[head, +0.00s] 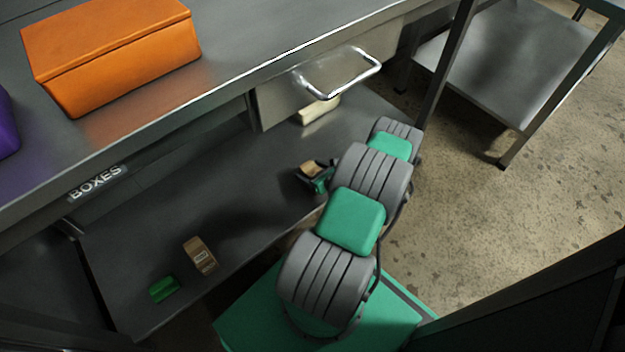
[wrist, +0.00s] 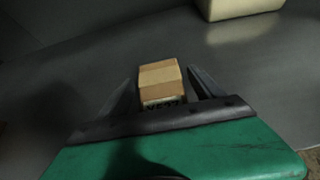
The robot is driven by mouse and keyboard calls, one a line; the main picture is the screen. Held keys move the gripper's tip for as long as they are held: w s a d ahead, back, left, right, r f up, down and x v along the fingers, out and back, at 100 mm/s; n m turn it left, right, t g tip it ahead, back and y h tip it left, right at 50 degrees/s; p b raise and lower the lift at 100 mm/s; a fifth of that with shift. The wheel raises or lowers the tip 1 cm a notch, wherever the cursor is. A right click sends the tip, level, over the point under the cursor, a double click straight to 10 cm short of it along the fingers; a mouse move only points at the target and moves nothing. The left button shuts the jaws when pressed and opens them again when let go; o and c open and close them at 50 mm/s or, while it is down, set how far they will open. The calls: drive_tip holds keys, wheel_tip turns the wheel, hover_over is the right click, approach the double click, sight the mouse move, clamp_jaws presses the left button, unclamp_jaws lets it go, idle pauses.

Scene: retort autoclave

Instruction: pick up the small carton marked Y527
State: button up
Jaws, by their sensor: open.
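A small tan carton (wrist: 160,78) with a paler tape band stands on the grey lower shelf in the wrist view. A dark-lettered label is on its near face, its lower part hidden by my gripper, so I cannot read it surely. In the head view the carton (head: 311,167) shows at the end of my arm. My gripper (wrist: 161,75) is open, with one finger on each side of the carton and small gaps visible. It also shows in the head view (head: 316,177). Another brown carton (head: 200,255) with a white label lies at the lower left; its marking is too small to read.
A cream block (head: 319,110) lies farther back on the shelf and shows in the wrist view (wrist: 238,8). A green block (head: 164,289) lies at the front left. The upper counter (head: 235,45) and a drawer with a metal handle (head: 340,85) overhang the shelf.

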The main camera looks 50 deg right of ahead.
drive_tip(key=shift+x, duration=0.8)
drive_tip(key=shift+d, duration=0.1)
clamp_jaws()
